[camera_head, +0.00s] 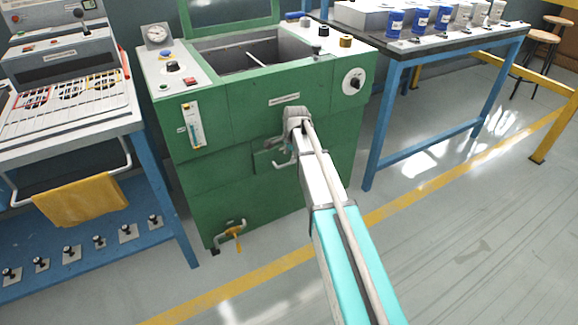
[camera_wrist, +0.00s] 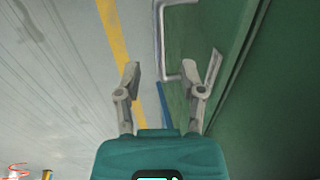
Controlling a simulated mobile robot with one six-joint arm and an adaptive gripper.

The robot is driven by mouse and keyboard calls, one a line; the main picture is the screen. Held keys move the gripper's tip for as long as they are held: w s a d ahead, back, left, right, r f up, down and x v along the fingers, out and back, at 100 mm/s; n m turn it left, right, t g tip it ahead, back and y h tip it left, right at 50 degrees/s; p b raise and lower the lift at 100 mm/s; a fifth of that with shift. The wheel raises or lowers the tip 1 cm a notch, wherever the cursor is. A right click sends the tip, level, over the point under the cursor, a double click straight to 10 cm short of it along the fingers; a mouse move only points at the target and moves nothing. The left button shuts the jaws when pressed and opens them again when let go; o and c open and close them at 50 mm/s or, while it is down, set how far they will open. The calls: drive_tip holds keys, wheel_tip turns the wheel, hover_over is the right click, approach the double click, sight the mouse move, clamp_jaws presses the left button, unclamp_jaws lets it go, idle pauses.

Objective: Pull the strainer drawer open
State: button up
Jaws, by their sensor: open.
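The strainer drawer (camera_head: 262,161) is a small green panel on the front of the green machine, and it looks closed. Its grey bar handle (camera_head: 284,164) is partly hidden by my arm and gripper. In the wrist view, the handle (camera_wrist: 158,40) is a bent grey bar standing off the green drawer front (camera_wrist: 180,40). My gripper (camera_wrist: 172,66) is open, with its two fingers spread. The lower end of the handle appears between the fingertips; I cannot tell the remaining depth gap. In the head view, my gripper (camera_head: 285,142) is close to the drawer front, just above the handle.
The green machine (camera_head: 225,165) has an open basin on top and a yellow-handled valve (camera_head: 234,232) low in front. A blue bench with a yellow towel (camera_head: 80,200) stands left. A blue table (camera_head: 440,130) with cans stands right. The floor in front is clear.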

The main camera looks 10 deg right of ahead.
sight(289, 164)
drive_tip(key=shift+w+a+f+b, duration=0.1)
drive_tip(key=shift+w+f+b, duration=0.1)
drive_tip(key=shift+f+b, duration=0.6)
drive_tip(key=shift+w+f+b, duration=0.15)
drive_tip(key=shift+f+b, duration=0.45)
drive_tip(key=shift+f, duration=0.3)
clamp_jaws()
